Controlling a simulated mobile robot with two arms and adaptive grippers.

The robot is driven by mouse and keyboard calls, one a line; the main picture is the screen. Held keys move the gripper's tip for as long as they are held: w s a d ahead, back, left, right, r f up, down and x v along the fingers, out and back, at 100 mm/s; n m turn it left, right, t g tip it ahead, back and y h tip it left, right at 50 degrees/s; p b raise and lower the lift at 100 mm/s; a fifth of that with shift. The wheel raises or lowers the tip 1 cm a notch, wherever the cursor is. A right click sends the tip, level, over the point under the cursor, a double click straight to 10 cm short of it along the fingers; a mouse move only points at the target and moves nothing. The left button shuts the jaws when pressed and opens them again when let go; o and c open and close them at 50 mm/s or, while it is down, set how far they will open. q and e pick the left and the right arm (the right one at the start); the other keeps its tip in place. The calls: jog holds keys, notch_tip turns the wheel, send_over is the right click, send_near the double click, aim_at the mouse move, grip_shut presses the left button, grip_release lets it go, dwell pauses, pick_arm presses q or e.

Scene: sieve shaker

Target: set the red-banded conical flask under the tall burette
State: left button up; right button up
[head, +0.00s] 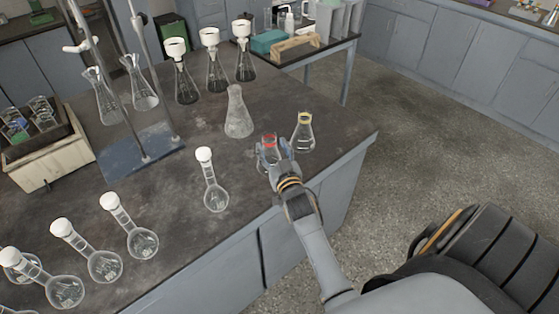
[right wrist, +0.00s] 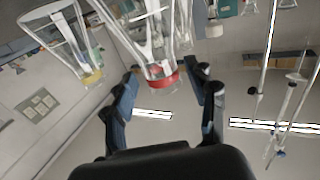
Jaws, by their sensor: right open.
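The red-banded conical flask (head: 268,152) stands on the dark bench near its front right edge. My right gripper (head: 276,148) is at this flask, partly covering it. In the right wrist view, the open fingers (right wrist: 168,72) lie on either side of the flask neck with its red band (right wrist: 163,79); visible gaps remain beside the band. A burette stand with a blue base plate (head: 125,160) is at the left, with upright rods and a white clamp (head: 78,47). A burette (right wrist: 284,110) shows in the right wrist view; I cannot tell whether it is the tall one. My left gripper is not in view.
A yellow-banded flask (head: 303,133) stands close to the right of my gripper. A plain conical flask (head: 239,112) stands behind it. White-stoppered volumetric flasks (head: 215,194) line the front left, and funnel-topped flasks (head: 214,73) stand at the back.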

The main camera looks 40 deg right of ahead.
jog(key=v, duration=0.9)
jog(key=shift+b, duration=0.4)
